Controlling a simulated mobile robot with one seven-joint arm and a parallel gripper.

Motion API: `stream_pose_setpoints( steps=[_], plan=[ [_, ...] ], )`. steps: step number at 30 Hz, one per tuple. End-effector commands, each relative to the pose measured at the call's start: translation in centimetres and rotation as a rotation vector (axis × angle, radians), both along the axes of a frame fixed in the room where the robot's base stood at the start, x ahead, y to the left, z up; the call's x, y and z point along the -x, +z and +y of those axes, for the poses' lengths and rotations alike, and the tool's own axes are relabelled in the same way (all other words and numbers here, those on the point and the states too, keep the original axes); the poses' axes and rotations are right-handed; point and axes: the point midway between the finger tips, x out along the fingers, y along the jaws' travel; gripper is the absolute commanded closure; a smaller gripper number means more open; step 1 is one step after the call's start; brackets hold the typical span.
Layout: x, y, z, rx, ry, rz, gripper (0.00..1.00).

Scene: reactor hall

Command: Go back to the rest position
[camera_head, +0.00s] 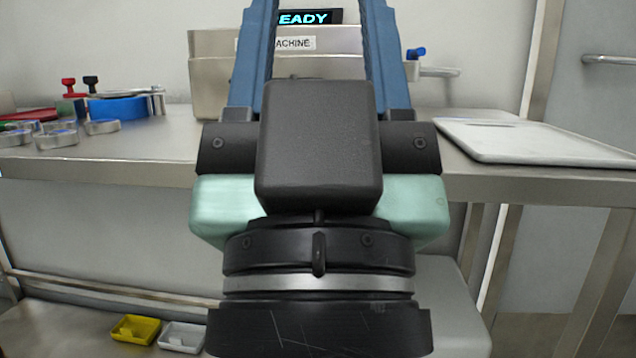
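My gripper (318,45) is in the middle of the camera_head view, pointing up and away over the table (180,140). Its two blue fingers stand apart, with a clear gap between them. Their tips are cut off by the top edge of the picture. Nothing shows between the visible parts of the fingers. Behind them stands a metal machine (222,85) with a label ending in "ACHINE" and a lit display (308,17) ending in "EADY". My gripper hides the middle of the machine.
Left on the table are several round metal dishes (57,139), a blue ring-shaped object (118,108) and red and black handled stamps (69,87). A white tray (530,143) lies at right. Yellow (135,329) and white (181,337) bins sit low at left.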

Motion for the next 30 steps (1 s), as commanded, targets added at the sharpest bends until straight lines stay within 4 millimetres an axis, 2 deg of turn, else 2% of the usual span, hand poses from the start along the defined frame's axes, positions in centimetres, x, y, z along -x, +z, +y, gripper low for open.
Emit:
stream_pose_setpoints(
  steps=[1,30],
  plan=[
    [0.0,3.4,0.0,-0.001,0.001,0.0,0.45],
    [0.0,33.3,0.1,-0.001,0.004,0.001,0.45]
  ],
)
